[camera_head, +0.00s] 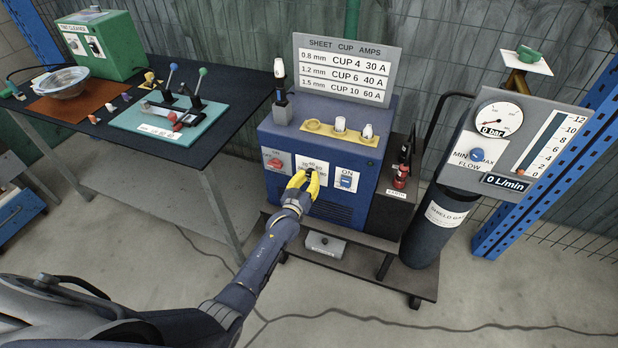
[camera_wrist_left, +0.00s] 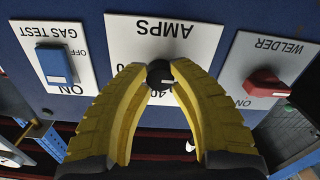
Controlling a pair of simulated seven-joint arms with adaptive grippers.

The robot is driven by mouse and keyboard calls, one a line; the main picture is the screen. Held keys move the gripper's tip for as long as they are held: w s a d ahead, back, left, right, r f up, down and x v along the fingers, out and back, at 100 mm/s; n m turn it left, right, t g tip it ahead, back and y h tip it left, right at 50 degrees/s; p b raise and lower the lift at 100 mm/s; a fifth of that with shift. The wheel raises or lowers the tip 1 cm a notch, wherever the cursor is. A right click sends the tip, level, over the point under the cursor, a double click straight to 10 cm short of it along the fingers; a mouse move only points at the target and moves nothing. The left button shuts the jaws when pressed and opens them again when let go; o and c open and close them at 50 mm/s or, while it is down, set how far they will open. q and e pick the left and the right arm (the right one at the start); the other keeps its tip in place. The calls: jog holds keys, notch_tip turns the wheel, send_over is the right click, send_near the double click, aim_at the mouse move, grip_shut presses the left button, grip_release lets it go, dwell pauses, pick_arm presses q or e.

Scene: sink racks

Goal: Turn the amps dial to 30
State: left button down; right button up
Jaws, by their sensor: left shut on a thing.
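The amps dial (camera_wrist_left: 158,74) is a small black knob on a white AMPS plate (camera_wrist_left: 150,37) on the front of the blue welder. My left gripper (camera_wrist_left: 159,76) has its yellow fingers closed around the dial from both sides. In the wrist view the plate shows upside down, with a 40 below the dial; the other numbers are partly hidden by the fingers. A small pale mark shows on the dial's lower edge, near the 40. In the head view my left gripper (camera_head: 303,184) covers most of the dial. My right gripper is in neither view.
The red welder switch (camera_wrist_left: 266,84) and blue gas test switch (camera_wrist_left: 56,65) flank the dial plate. A cup-and-amps chart (camera_head: 345,70) stands on the welder (camera_head: 320,135). A dark gas cylinder (camera_head: 437,225) and flow panel stand right; a work table (camera_head: 205,140) stands left.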

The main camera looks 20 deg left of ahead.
pick_arm(q)
jog(key=shift+f+m, duration=0.1)
jog(key=shift+m, duration=0.5)
jog(key=m, duration=0.3)
jog(key=shift+a+f+m, duration=0.1)
jog(key=shift+m, duration=2)
jog(key=shift+s+m, duration=0.1)
jog(key=shift+m, duration=0.2)
jog(key=c, duration=1.5)
grip_release()
jog(key=shift+a, duration=0.1)
jog(key=o, duration=0.5)
jog(key=s, duration=1.1)
jog(key=shift+s+a, duration=0.35)
jog(key=shift+s, duration=0.05)
